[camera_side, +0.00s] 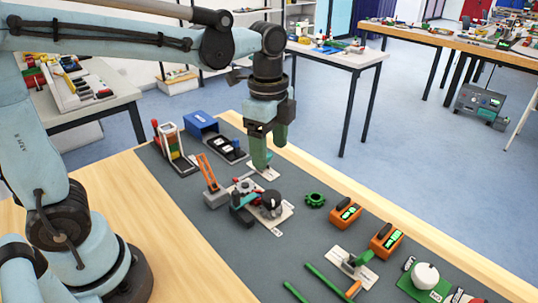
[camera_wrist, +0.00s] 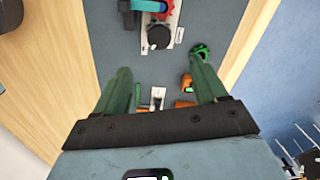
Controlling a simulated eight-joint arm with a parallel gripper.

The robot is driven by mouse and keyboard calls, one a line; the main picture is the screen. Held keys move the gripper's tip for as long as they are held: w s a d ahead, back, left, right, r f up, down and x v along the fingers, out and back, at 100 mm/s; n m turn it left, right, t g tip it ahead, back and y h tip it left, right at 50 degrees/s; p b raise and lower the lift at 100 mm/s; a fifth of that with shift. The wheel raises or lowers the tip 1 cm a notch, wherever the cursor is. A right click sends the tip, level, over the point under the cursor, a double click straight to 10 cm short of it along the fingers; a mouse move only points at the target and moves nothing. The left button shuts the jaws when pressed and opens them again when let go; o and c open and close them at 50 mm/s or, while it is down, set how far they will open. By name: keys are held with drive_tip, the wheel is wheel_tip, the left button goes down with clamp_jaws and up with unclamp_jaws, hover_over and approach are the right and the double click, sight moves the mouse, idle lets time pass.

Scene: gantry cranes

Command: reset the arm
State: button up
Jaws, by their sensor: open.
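My gripper (camera_side: 268,160) hangs over the far edge of the grey mat (camera_side: 165,190), its green fingers pointing down. In the side view the fingers overlap each other. The wrist view shows the two green fingers of my gripper (camera_wrist: 162,85) spread wide apart with nothing held between them. In the side view the fingertips appear just above or beside a small white plate (camera_side: 263,172); I cannot tell whether they touch it. My blue-grey arm reaches in from the left, above the table.
Near my gripper are a device with a black knob (camera_side: 270,203), an orange-armed piece (camera_side: 208,172), a green gear (camera_side: 315,200) and a blue box (camera_side: 201,124). Orange boxes (camera_side: 385,240) stand at the right. Bare wood (camera_side: 180,255) lies along the near side.

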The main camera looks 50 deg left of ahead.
drive_tip(key=s+a+n+t, duration=0.1)
drive_tip(key=s+n+t, duration=0.1)
drive_tip(key=n, duration=0.2)
drive_tip(key=s+a+f+n+t, duration=0.1)
drive_tip(key=s+a+n+t, duration=0.1)
drive_tip(key=n, duration=0.3)
drive_tip(key=s+a+f+n+t, duration=0.1)
drive_tip(key=s+n+t, duration=0.1)
drive_tip(key=n, duration=0.3)
drive_tip(key=shift+s+a+f+t, duration=0.15)
drive_tip(key=shift+a+t, duration=0.25)
